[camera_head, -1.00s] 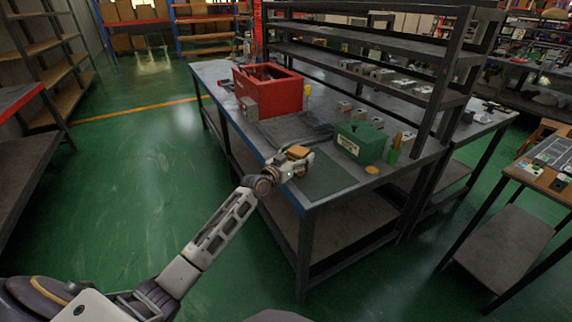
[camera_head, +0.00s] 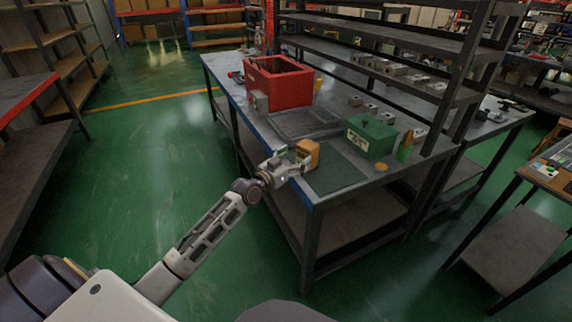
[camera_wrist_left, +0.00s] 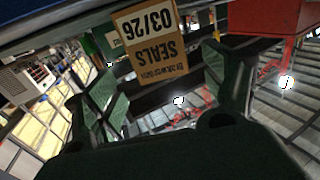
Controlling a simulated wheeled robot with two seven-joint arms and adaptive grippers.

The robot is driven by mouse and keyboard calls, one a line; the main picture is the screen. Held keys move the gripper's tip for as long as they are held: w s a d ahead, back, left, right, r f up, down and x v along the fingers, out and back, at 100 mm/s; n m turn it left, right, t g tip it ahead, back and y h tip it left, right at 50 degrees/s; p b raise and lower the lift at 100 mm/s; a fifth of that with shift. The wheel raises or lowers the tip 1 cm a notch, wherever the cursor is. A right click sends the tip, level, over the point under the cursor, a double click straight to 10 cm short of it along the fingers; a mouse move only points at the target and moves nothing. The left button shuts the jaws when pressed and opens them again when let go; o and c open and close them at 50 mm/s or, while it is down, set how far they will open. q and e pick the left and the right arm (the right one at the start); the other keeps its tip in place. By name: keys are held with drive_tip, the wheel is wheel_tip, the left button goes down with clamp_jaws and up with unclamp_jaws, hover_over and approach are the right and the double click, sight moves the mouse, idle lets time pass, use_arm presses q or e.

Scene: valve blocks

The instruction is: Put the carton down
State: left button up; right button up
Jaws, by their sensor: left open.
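The carton (camera_head: 308,153) is a small tan box standing upright at the front-left edge of the dark green mat (camera_head: 335,177) on the workbench. In the left wrist view the carton (camera_wrist_left: 152,45) appears upside down, with the printing "SEALS 03/26". My left gripper (camera_head: 289,164) is just left of and in front of the carton in the head view. In the wrist view its two fingers (camera_wrist_left: 170,85) are spread, with the carton ahead between their tips; whether they touch it is unclear. My right gripper is not seen.
A red crate (camera_head: 280,85) is further back on the bench. A dark tray (camera_head: 303,122) lies between. A shelf rack (camera_head: 400,55) rises behind.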

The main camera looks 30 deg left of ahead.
use_arm(q)
drive_tip(key=shift+v, duration=2.35)
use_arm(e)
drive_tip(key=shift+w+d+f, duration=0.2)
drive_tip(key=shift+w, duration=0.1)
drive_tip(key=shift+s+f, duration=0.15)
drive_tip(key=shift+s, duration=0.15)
